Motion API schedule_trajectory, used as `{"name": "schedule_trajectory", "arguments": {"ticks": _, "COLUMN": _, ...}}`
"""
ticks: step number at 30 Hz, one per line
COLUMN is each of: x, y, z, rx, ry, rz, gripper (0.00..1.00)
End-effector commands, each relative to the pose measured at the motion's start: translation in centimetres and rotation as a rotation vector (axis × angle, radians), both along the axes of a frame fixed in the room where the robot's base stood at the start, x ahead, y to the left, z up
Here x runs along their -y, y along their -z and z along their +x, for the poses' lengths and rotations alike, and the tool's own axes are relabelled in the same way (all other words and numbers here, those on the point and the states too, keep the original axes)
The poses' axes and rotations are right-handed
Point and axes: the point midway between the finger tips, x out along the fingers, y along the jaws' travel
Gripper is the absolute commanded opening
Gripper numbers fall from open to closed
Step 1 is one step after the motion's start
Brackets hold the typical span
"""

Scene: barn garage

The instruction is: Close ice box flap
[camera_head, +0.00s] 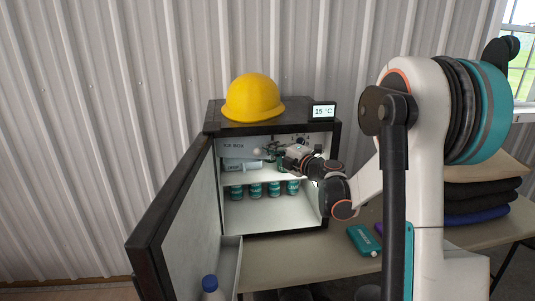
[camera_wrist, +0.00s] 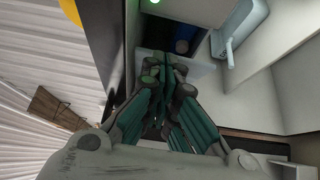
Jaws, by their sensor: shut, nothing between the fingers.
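The grey flap (camera_head: 232,149), lettered ICE BOX, is in the upper part of the small fridge (camera_head: 328,165). A pale handle-like piece (camera_head: 240,163) shows just below the lettering; what looks like the same piece is at upper right in the wrist view (camera_wrist: 238,34). Dark blue and green contents (camera_wrist: 180,40) show past my fingertips, so the compartment looks open. The flap's exact angle is unclear. My gripper (camera_head: 262,151) is beside the flap's right end, inside the fridge mouth. Its fingers (camera_wrist: 162,75) are shut and empty. I cannot tell whether they touch the flap.
The fridge door (camera_head: 180,220) stands wide open at left, with a bottle (camera_head: 212,288) in its shelf. Several green cans (camera_head: 255,190) stand on the lower shelf. A yellow hard hat (camera_head: 252,98) and temperature display (camera_head: 322,112) sit on top. A teal box (camera_head: 364,240) lies on the table.

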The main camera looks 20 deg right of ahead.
Motion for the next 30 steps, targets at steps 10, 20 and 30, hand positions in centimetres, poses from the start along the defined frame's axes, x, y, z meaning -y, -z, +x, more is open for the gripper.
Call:
{"name": "schedule_trajectory", "arguments": {"ticks": 10, "x": 1.4, "y": 0.0, "z": 2.0, "rx": 0.0, "ry": 0.001, "rz": 0.0, "gripper": 0.0}}
{"name": "schedule_trajectory", "arguments": {"ticks": 20, "x": 1.6, "y": 0.0, "z": 2.2, "rx": 0.0, "ry": 0.001, "rz": 0.0, "gripper": 0.0}}
{"name": "schedule_trajectory", "arguments": {"ticks": 30, "x": 1.5, "y": 0.0, "z": 2.2, "rx": 0.0, "ry": 0.001, "rz": 0.0, "gripper": 0.0}}
